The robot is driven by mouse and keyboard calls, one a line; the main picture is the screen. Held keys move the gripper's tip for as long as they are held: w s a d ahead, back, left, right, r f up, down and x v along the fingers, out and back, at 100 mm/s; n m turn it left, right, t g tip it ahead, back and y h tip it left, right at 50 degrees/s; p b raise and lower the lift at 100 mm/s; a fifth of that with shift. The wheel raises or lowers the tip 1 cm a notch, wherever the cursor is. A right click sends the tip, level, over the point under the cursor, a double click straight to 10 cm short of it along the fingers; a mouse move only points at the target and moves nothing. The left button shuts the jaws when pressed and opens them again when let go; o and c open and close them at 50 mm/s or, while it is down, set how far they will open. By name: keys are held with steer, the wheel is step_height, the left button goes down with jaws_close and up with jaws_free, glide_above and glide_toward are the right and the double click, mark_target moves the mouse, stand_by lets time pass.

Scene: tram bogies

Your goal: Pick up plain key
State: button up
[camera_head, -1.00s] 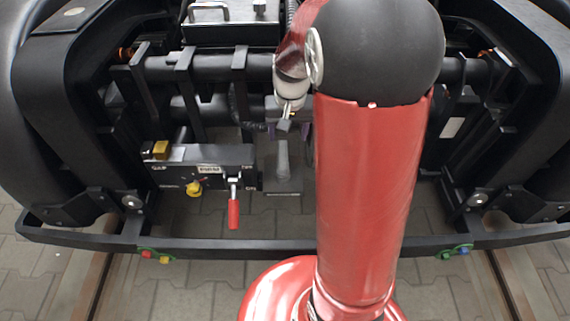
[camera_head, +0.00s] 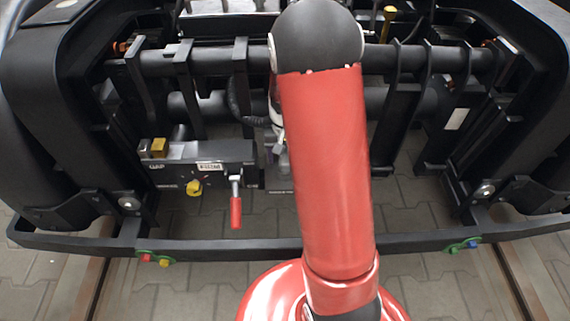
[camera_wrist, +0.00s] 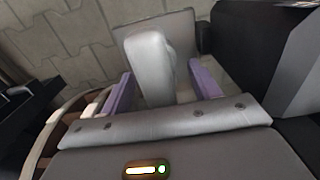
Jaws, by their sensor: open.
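A plain light-grey upright piece, which looks like the plain key (camera_wrist: 150,62), stands over a flat grey plate (camera_wrist: 188,27) in the wrist view. My gripper (camera_wrist: 161,86) is open, with one purple finger on each side of the grey piece. I cannot tell whether either finger touches it; its lower end is hidden behind the gripper body. In the head view the grey piece (camera_head: 284,162) shows only in part beside my red arm, which hides most of the gripper.
A black control box (camera_head: 215,160) with a yellow knob (camera_head: 193,188) and a red-handled lever (camera_head: 236,210) is left of my arm. Black bogie bars (camera_head: 215,60) cross behind. A black front rail (camera_head: 210,246) runs below. Paving shows beneath.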

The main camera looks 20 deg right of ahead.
jaws_close()
stand_by(0.4)
steer(key=shift+r, duration=0.1)
